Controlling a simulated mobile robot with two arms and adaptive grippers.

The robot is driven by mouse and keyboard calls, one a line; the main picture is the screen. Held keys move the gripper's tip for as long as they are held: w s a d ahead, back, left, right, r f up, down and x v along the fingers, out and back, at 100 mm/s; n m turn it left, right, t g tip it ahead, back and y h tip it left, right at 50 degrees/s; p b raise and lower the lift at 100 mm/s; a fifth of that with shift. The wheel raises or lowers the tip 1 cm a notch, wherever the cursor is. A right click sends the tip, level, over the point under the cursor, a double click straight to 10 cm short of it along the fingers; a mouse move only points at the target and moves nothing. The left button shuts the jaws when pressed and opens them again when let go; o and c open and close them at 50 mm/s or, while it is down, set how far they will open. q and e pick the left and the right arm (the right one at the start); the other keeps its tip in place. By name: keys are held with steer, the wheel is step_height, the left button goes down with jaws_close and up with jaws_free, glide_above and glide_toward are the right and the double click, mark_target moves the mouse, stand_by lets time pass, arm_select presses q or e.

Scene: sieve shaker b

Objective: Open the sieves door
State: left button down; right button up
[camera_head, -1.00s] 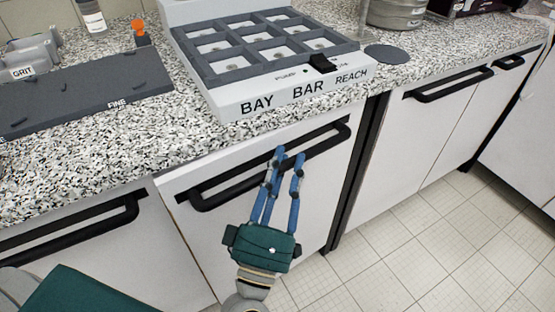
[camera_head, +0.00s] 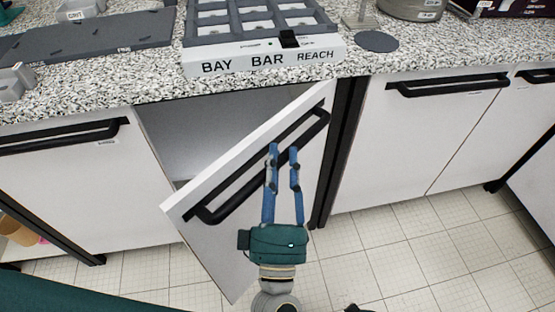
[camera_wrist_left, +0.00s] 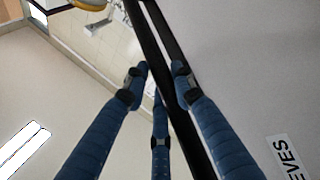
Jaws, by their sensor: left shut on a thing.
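The white sieves door (camera_head: 222,248) stands partly open at an angle under the counter, its hinged side at the right. Its black bar handle (camera_head: 240,193) runs along the upper front. My left gripper (camera_head: 283,152) is shut on the handle at its right half. In the left wrist view my left gripper (camera_wrist_left: 158,75) has its blue fingers on both sides of the dark handle bar (camera_wrist_left: 185,118). A label ending in "EVES" (camera_wrist_left: 290,158) is on the door face there. My right gripper is not in view.
The grey cabinet inside (camera_head: 190,140) shows behind the door. Closed white cupboards flank it, left (camera_head: 80,190) and right (camera_head: 395,150). Tiled floor (camera_head: 410,250) is free at the right.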

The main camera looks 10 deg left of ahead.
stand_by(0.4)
arm_select(q)
steer(key=c, duration=1.7)
jaws_free()
steer(key=v, duration=1.2)
steer(key=shift+a+f, duration=0.1)
jaws_close()
